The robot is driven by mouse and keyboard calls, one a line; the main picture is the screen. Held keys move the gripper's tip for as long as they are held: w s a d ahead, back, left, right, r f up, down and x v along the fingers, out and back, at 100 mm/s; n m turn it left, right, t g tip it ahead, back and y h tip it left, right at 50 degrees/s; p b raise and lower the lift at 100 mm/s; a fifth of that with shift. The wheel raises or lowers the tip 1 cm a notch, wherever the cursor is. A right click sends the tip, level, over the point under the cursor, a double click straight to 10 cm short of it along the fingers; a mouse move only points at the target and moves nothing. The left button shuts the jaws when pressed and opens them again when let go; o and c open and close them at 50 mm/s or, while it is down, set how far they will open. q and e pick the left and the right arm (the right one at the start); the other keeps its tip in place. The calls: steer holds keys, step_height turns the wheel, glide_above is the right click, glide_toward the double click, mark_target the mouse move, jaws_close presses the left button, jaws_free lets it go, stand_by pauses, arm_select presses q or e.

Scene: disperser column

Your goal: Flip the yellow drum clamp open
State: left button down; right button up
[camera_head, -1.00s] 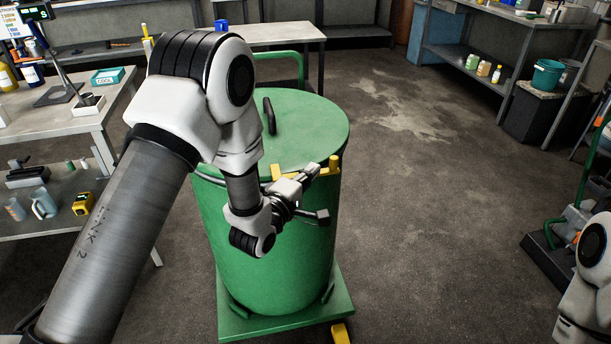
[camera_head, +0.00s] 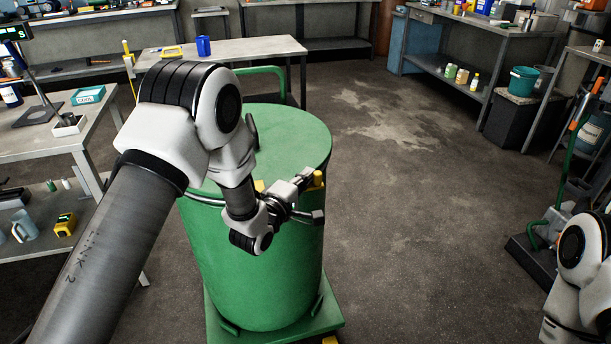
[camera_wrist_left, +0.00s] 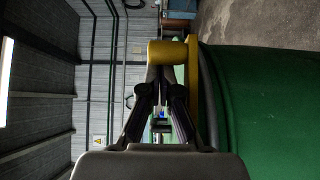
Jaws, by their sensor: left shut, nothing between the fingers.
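The yellow drum clamp (camera_head: 318,178) sits at the rim on the near right side of the green drum (camera_head: 255,275), partly hidden by my left gripper. Another bit of yellow (camera_head: 259,186) shows behind my left wrist. My left gripper (camera_head: 303,179) is at the rim, right beside the clamp, shut with nothing held. In the left wrist view the yellow clamp (camera_wrist_left: 192,80) rises just past the fingertips, with a rounded yellow end (camera_wrist_left: 168,51) across the top of them. I cannot tell whether they touch. My right gripper is out of view.
The drum has a green lid (camera_head: 290,135) and stands on a green wheeled base (camera_head: 325,318). A workbench (camera_head: 40,140) stands at left, another table (camera_head: 260,48) behind. A green-handled cart (camera_head: 535,250) is at right. Open floor lies right of the drum.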

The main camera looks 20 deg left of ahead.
arm_select(q)
steer(key=s+m+g+h, duration=0.1)
steer(key=h, duration=0.1)
steer(key=s+d+m+h, duration=0.1)
steer(key=s+m+h, duration=0.1)
steer(key=shift+d+r+g+h+p, duration=0.1)
steer(key=shift+g+h+p, duration=0.25)
steer(key=shift+g+h, duration=0.05)
steer(key=s+a+m+g+h+p, duration=0.2)
steer(key=s+m+g+h+p, duration=0.4)
steer(key=g, duration=0.8)
steer(key=shift+s+a+m+h+p, duration=0.15)
steer(key=shift+s+m+h+p, duration=0.15)
steer(key=shift+s+m+h, duration=1.85)
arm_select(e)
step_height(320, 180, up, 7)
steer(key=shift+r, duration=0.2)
arm_select(q)
steer(key=shift+s+m+y, duration=0.3)
steer(key=shift+m+y, duration=0.25)
steer(key=shift+m, duration=0.1)
